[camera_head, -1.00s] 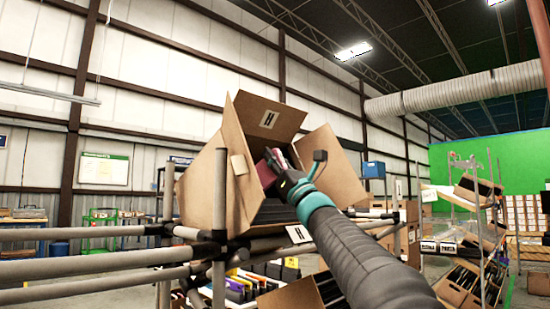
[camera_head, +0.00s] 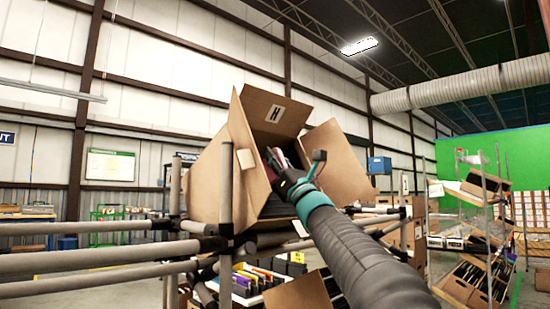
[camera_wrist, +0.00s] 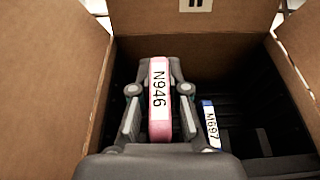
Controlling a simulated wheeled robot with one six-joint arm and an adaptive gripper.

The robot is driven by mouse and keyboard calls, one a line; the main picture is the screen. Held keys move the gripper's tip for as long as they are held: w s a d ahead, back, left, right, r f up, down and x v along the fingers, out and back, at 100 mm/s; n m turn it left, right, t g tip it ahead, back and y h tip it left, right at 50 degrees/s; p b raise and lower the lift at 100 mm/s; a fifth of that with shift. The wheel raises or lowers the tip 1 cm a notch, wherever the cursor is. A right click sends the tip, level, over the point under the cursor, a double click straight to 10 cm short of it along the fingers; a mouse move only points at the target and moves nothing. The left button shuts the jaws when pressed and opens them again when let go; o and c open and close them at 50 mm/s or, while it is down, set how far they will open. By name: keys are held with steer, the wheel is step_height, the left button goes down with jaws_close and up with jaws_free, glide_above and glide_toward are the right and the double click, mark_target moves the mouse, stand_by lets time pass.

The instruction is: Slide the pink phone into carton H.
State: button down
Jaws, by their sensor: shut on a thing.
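Carton H (camera_head: 236,165) is a tilted, open brown carton on the pipe rack, its flaps spread and an H label on the upper flap. My gripper (camera_head: 277,163) reaches in at its mouth. In the wrist view my gripper (camera_wrist: 159,95) is shut on the pink phone (camera_wrist: 160,98), which stands on edge with the label N946 facing the camera. The phone is between the carton's side walls, over the dark inside. A blue-edged item labelled N697 (camera_wrist: 210,127) stands inside the carton to the right, apart from the phone.
Grey pipe rails (camera_head: 100,257) run across the left, beside the carton. A lower carton (camera_head: 300,292) and a bin of several coloured items (camera_head: 255,275) sit below. Black slots fill the carton's inside right. Another rack with cartons (camera_head: 485,220) stands at the right.

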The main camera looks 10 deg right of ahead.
mark_target(265, 167)
steer(key=shift+w+a+f, duration=0.1)
steer(key=shift+w, duration=0.05)
steer(key=shift+w+a+f+b, duration=0.15)
steer(key=shift+w+a+f, duration=0.3)
steer(key=shift+w+f, duration=0.15)
steer(key=shift+w+a+f+b, duration=0.15)
steer(key=shift+w+a+f, duration=0.3)
steer(key=shift+w, duration=0.2)
